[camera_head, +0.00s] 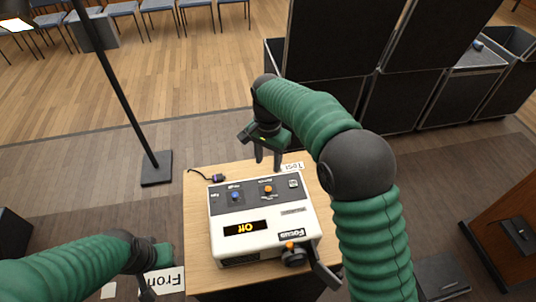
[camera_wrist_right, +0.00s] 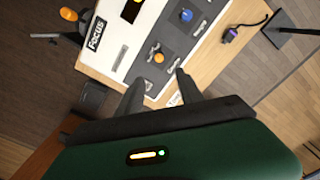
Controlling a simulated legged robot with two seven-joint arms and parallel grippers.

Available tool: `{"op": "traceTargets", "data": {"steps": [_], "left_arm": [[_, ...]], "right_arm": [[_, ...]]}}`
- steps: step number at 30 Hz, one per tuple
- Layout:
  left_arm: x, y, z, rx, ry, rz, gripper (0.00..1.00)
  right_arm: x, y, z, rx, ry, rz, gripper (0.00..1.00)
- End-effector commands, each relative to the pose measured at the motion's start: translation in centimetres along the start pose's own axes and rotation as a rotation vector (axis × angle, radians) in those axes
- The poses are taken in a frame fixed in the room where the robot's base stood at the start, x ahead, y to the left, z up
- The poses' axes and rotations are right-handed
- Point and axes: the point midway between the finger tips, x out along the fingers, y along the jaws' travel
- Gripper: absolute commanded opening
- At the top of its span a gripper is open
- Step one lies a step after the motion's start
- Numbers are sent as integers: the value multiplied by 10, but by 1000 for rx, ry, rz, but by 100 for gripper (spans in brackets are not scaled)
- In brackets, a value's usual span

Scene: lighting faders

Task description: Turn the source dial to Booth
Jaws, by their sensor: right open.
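A white control box (camera_head: 262,222) with a dark top panel sits on a small wooden table. On the panel are a blue knob (camera_head: 235,195) and an orange knob (camera_head: 268,188), with small labels too blurred to read, so I cannot tell which is the source dial. The blue knob (camera_wrist_right: 185,15) and orange knob (camera_wrist_right: 158,57) also show in the right wrist view. The display (camera_head: 246,227) reads "Off". My right gripper (camera_head: 267,158) is open and empty above the panel's far edge, apart from the knobs. My left gripper (camera_head: 148,282) is at lower left, away from the box.
A black dial with a lever (camera_head: 294,255) is at the box's near right corner. A cable plug (camera_head: 218,178) lies on the table (camera_head: 200,270) behind the box. A stand (camera_head: 157,168) is left of the table. Black cases (camera_head: 400,100) stand behind, at right.

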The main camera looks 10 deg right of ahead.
Motion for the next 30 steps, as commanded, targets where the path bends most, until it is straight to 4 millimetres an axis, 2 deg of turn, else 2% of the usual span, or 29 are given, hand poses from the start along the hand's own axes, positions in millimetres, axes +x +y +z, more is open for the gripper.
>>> {"op": "traceTargets", "data": {"steps": [3,9,16,24,27,30], "left_arm": [[1,0,0,0,0,0,36],[2,0,0,0,0,0,36],[2,0,0,0,0,0,36],[16,0,4,0,0,0,36],[15,0,4,0,0,0,36],[14,0,3,0,0,0,36]], "right_arm": [[-22,-1,-1,0,1,-1,44],[-34,-1,0,0,0,0,44],[-33,0,0,10,-1,0,44],[-32,1,1,429,-3,1,44],[-28,1,2,482,-3,2,44],[-14,2,2,481,-3,6,44]]}}
